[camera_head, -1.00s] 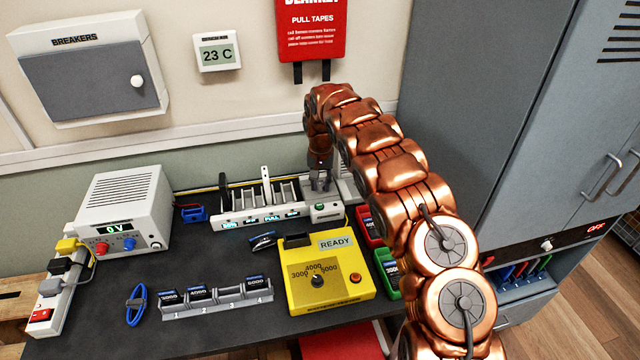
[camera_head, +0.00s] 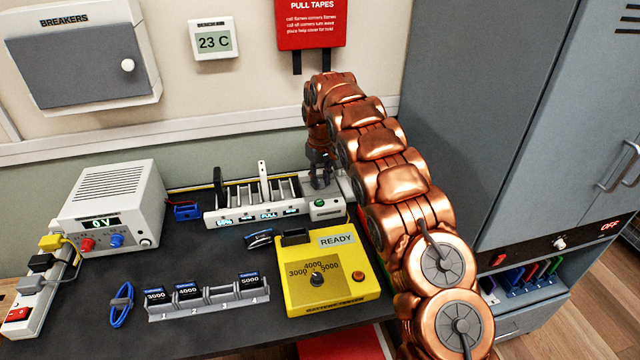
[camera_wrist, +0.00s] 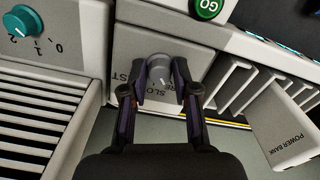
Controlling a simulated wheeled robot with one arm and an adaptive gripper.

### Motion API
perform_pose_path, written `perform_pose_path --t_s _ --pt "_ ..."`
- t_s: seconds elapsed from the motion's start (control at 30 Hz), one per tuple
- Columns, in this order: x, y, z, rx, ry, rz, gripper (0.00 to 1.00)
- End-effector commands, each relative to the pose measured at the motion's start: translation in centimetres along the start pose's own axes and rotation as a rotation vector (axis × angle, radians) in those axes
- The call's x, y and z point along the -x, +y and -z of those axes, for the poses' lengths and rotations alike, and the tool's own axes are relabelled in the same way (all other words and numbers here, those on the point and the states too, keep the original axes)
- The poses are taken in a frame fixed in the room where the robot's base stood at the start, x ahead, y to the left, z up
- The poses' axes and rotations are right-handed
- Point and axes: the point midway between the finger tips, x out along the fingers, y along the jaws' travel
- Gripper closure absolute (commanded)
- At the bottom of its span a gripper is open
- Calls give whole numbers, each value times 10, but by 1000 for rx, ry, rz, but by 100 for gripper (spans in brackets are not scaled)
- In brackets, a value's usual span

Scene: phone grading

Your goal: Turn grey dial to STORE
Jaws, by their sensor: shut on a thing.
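The grey dial (camera_wrist: 159,71) shows in the wrist view on a light grey panel. My gripper (camera_wrist: 157,78) has its two dark fingers on either side of the dial, shut on it. Lettering around the dial is partly covered by the fingers; "SLO" and "ST" can be read. The STORE mark and the exact pointer direction are not clear. In the head view my gripper (camera_head: 321,178) reaches down at the right end of the white charger rack, and the dial is hidden there.
A green GO button (camera_wrist: 207,7) sits close to the dial panel. A power bank (camera_wrist: 287,133) stands by the rack slots. A teal dial (camera_wrist: 22,21) is at the left. The yellow tester (camera_head: 330,290), cell holder (camera_head: 208,302) and white power supply (camera_head: 118,205) are on the bench.

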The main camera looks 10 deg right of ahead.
Motion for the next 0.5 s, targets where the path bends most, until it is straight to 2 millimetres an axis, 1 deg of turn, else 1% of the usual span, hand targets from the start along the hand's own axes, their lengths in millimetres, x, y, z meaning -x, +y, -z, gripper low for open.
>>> perform_pose_path --t_s 0.2,0.5 --pt "0 0 1 69 2 -1 100" --pt "1 -1 1 93 2 -1 100"
